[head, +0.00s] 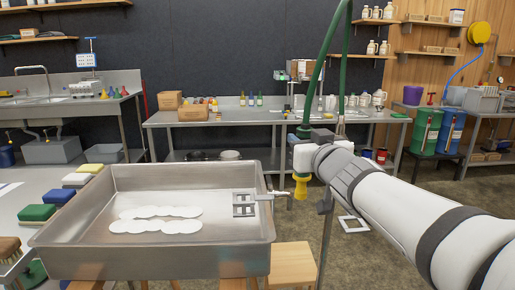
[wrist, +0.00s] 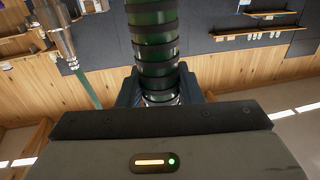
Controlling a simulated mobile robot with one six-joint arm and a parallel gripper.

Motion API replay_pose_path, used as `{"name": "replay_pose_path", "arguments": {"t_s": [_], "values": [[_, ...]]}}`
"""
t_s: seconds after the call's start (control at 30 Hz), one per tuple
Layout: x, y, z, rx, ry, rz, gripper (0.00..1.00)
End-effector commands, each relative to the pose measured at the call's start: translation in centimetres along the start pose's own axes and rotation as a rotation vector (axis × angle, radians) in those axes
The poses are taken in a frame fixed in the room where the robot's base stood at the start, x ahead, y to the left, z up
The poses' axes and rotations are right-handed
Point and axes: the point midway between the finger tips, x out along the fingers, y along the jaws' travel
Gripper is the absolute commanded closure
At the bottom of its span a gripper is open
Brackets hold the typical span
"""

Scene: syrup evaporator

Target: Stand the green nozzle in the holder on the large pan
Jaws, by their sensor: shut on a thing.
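The large pan (head: 105,252) is a wide steel tray at the lower left in the head view. The holder (head: 244,205), a grey metal bracket with square openings, sits at the pan's right side, partly inside it. My gripper (head: 302,147) is to the right of and above the holder. It is shut on the green nozzle, whose green ribbed upper part (wrist: 153,45) and metal collar (wrist: 160,97) stand between the jaws in the wrist view. A yellow end (head: 301,187) hangs below my gripper, clear of the holder. The jaws hide the nozzle's middle.
A green hose (head: 323,58) rises from my gripper; another green length hangs just right of it. Pale flat patches (head: 155,212) lie in the pan. A wooden stool (head: 291,264) stands right of the pan. A steel bench (head: 235,115) with bottles is behind.

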Motion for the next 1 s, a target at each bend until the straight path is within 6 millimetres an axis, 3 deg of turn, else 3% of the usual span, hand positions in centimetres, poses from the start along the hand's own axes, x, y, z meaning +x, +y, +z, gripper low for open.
{"name": "replay_pose_path", "arguments": {"t_s": [1.0], "values": [[3.8, -5.4, 0.7, 0.001, 0.001, -0.002, 0.94]]}}
